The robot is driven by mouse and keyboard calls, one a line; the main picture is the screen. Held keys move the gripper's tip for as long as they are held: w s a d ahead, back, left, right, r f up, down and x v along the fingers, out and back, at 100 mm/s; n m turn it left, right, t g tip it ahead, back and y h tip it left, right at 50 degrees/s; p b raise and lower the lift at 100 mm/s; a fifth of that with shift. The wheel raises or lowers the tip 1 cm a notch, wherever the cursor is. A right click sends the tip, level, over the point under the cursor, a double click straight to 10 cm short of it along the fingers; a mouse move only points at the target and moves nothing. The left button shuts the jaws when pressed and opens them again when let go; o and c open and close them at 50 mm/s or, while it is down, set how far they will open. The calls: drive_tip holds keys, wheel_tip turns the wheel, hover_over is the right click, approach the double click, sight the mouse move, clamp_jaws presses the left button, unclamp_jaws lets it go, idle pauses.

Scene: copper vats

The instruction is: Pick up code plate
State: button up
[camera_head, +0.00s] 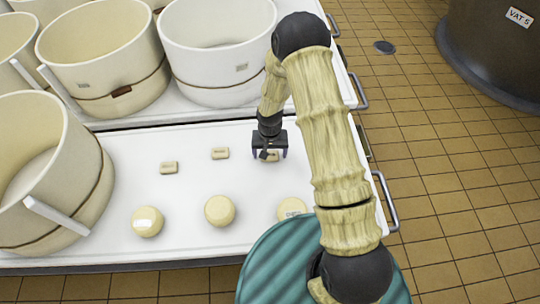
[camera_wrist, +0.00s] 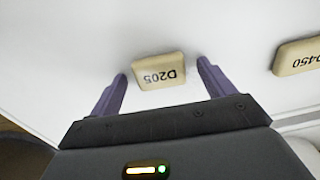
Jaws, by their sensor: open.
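A small cream code plate (camera_wrist: 158,71) marked D205 lies on the white table in the wrist view, between my two fingertips. It also shows partly in the head view (camera_head: 273,157), just below my gripper (camera_head: 269,153). My gripper, with purple fingers in the wrist view (camera_wrist: 160,82), is open over the plate, with a gap at both sides. A second code plate (camera_wrist: 298,56), its label partly cut off and ending in 450, lies to the right. In the head view two more plates lie to the left, one in the middle (camera_head: 220,153) and one further left (camera_head: 169,167).
Three round cream cheeses, at left (camera_head: 147,221), middle (camera_head: 219,210) and right (camera_head: 292,208), sit along the table's (camera_head: 180,250) front. Large cream tubs (camera_head: 105,60) stand behind and left. A dark vat (camera_head: 495,45) marked VAT 5 stands on the tiled floor at right.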

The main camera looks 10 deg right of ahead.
drive_tip(key=c, duration=1.1)
wheel_tip(320, 180, up, 10)
drive_tip(key=shift+r+p, duration=0.1)
drive_tip(key=shift+p, duration=0.65)
drive_tip(key=shift+d, duration=0.1)
drive_tip(key=shift+n, duration=0.5)
drive_tip(key=d, duration=0.3)
drive_tip(key=w+d+r, duration=0.1)
drive_tip(key=d, duration=0.2)
drive_tip(key=d+r, duration=0.1)
drive_tip(key=d, duration=0.2)
drive_tip(key=shift+w+d, duration=0.25)
drive_tip(key=shift+d, duration=0.05)
drive_tip(key=shift+d, duration=0.1)
